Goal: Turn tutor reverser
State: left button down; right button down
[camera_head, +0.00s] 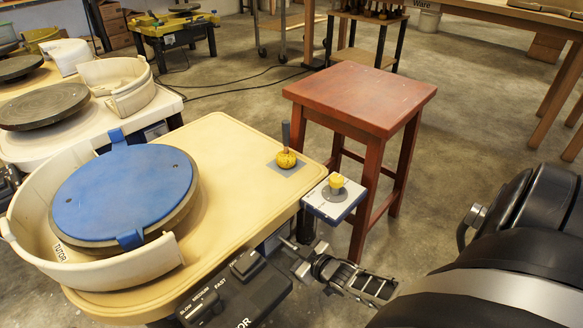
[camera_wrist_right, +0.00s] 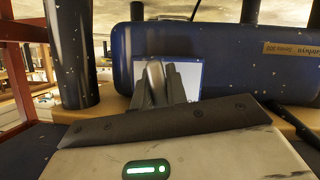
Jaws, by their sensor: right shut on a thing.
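The wheel marked TUTOR is at the left in the head view, with a blue wheel head (camera_head: 125,192) inside a cream splash pan (camera_head: 150,262). My right gripper (camera_head: 297,251) is low beside the wheel's near right corner. In the right wrist view my right gripper (camera_wrist_right: 165,82) is shut on a small grey piece in front of a white, blue-edged plate (camera_wrist_right: 190,75) on a dark blue speckled housing (camera_wrist_right: 225,48). The piece looks like the tutor reverser's handle; the fingers hide much of it. My left gripper is not in view.
A black SLOW/FAST pedal (camera_head: 240,295) is left of my right gripper. A small white-and-blue tray (camera_head: 318,205) sticks out beside the table corner. A red stool (camera_head: 362,98) stands behind it. More wheels are at the far left; open floor lies right of the stool.

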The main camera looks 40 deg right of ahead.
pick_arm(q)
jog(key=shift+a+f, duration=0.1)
pick_arm(e)
jog(key=shift+d+r+n+t+h, duration=0.1)
jog(key=shift+d+n+t+h, duration=0.1)
jog(key=shift+n+h, duration=0.4)
jog(key=shift+d+r+n+t+h, duration=0.15)
jog(key=shift+n+h, duration=0.15)
jog(key=shift+n, duration=0.6)
jog(key=shift+f, duration=0.1)
jog(key=c, duration=1.4)
grip_release()
